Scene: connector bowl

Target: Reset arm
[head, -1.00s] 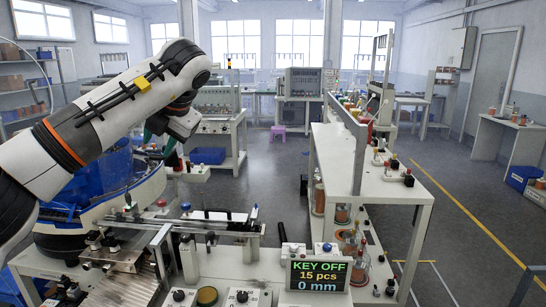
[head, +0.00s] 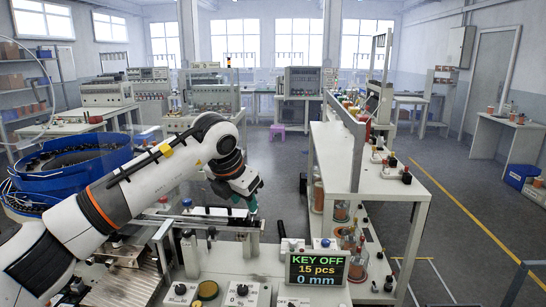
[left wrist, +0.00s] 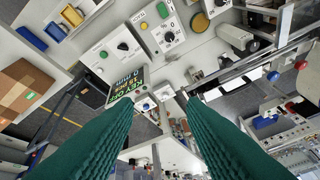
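My left arm comes in from the left in the head view, and its gripper (head: 250,200) hangs over the workbench, above and left of the display. The green fingers are small there. In the left wrist view the two green fingers (left wrist: 158,103) are spread apart with nothing between them, so the gripper is open and empty. The blue bowl feeder (head: 75,160) stands behind the arm at the left, partly hidden by it. The display (head: 317,269) reads KEY OFF, 15 pcs, 0 mm; it also shows in the left wrist view (left wrist: 125,86). My right gripper is not in view.
Control boxes with knobs (head: 243,295) stand at the bench front. A metal rail fixture (head: 215,222) lies below the gripper. A white shelf rack (head: 385,185) with bottles and parts stands right of the bench. The floor (head: 450,235) further right is mostly clear.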

